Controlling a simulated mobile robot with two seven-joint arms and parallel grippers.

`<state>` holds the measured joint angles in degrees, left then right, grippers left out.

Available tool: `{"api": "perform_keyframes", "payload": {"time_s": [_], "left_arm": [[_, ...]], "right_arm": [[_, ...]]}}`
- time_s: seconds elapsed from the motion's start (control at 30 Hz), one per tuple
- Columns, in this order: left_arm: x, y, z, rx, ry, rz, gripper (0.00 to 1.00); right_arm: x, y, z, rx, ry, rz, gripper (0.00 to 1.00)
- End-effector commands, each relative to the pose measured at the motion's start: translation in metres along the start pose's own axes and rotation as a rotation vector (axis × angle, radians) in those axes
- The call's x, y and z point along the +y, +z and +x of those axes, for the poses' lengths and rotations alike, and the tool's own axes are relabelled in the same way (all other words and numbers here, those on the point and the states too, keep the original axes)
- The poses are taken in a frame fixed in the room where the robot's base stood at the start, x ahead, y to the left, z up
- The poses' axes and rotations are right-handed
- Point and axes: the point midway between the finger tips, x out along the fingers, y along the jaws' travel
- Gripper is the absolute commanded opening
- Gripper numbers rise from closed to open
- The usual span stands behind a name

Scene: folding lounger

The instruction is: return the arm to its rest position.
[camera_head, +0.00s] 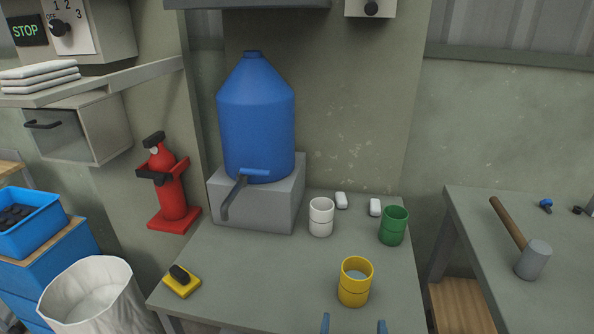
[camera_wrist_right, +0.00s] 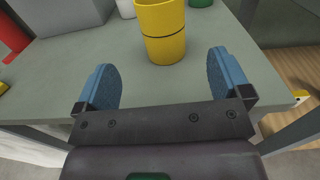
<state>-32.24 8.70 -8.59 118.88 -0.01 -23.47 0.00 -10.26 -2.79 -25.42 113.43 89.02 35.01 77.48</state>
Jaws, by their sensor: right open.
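My right gripper (camera_head: 354,325) shows at the bottom edge of the head view, only its blue fingertips in the picture. In the right wrist view the gripper (camera_wrist_right: 165,82) is open, with nothing between its two blue fingers. It is at the front edge of the grey table (camera_head: 270,280). A yellow cup (camera_head: 354,290) stands upright on the table just beyond the fingers, apart from them; it also shows in the right wrist view (camera_wrist_right: 161,35). My left gripper is in neither view.
A white cup (camera_head: 321,220), a green cup (camera_head: 393,228) and a blue water tank (camera_head: 255,120) on a grey block stand further back. A mallet (camera_head: 532,260) lies on the right table. A white bin (camera_head: 92,300) stands left.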

Motion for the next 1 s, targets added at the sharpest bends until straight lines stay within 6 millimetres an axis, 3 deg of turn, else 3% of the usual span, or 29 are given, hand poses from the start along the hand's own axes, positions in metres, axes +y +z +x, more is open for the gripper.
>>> {"api": "perform_keyframes", "payload": {"time_s": [0.17,0.3,0.47,0.77,1.0], "left_arm": [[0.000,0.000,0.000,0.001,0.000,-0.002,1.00],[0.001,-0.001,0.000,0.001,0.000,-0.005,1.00],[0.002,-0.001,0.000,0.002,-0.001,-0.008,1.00],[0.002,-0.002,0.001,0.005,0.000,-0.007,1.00],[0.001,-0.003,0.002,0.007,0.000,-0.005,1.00]], "right_arm": [[0.000,0.017,-0.005,-0.104,0.111,-0.218,0.96],[0.005,0.031,-0.017,-0.228,0.251,-0.524,0.96],[0.010,0.032,-0.036,-0.347,0.416,-0.901,0.96],[-0.003,-0.003,-0.080,-0.492,0.769,-1.606,0.96],[-0.050,-0.047,-0.118,-0.517,1.147,-2.115,0.96]]}}
